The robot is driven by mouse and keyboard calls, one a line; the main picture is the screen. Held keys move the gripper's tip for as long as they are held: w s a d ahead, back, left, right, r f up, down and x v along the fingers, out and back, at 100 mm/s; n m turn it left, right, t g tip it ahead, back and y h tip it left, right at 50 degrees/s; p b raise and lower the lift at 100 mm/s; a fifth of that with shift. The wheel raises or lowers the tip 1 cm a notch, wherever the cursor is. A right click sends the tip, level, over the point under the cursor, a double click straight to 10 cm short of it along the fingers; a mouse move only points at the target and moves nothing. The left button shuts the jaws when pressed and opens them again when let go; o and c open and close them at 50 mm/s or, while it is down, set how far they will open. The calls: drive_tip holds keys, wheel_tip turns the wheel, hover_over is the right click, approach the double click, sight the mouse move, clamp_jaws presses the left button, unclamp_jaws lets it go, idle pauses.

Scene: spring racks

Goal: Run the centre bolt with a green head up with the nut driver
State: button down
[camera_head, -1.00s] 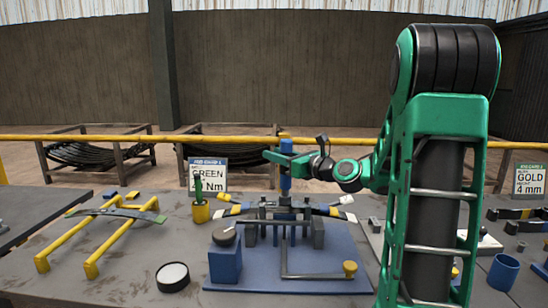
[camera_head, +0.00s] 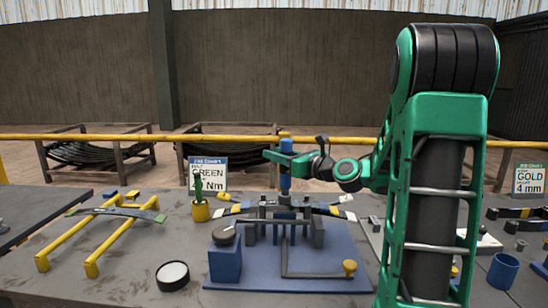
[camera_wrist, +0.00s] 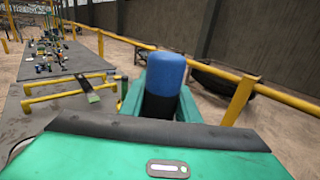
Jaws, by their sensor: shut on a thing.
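My gripper (camera_head: 287,158) is shut on the nut driver (camera_head: 285,180), which has a blue handle and stands upright over the middle of the clamp fixture. The blue handle top also shows in the wrist view (camera_wrist: 165,72), between the green fingers. The driver's lower end meets the middle of the leaf spring pack (camera_head: 325,210) in the fixture. The centre bolt and its green head are hidden or too small to make out. The fixture stands on a blue base plate (camera_head: 335,263) with a lever bar and a yellow knob (camera_head: 349,266).
A blue block with a dark round top (camera_head: 225,262) stands at the plate's left. A yellow cup with a green-handled tool (camera_head: 200,210), a yellow stand with a leaf (camera_head: 105,230) and a round white-faced dish (camera_head: 173,275) lie left. A GREEN sign (camera_head: 207,174) stands behind.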

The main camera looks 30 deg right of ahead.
wheel_tip(320, 180, up, 7)
idle(1.1)
idle(0.3)
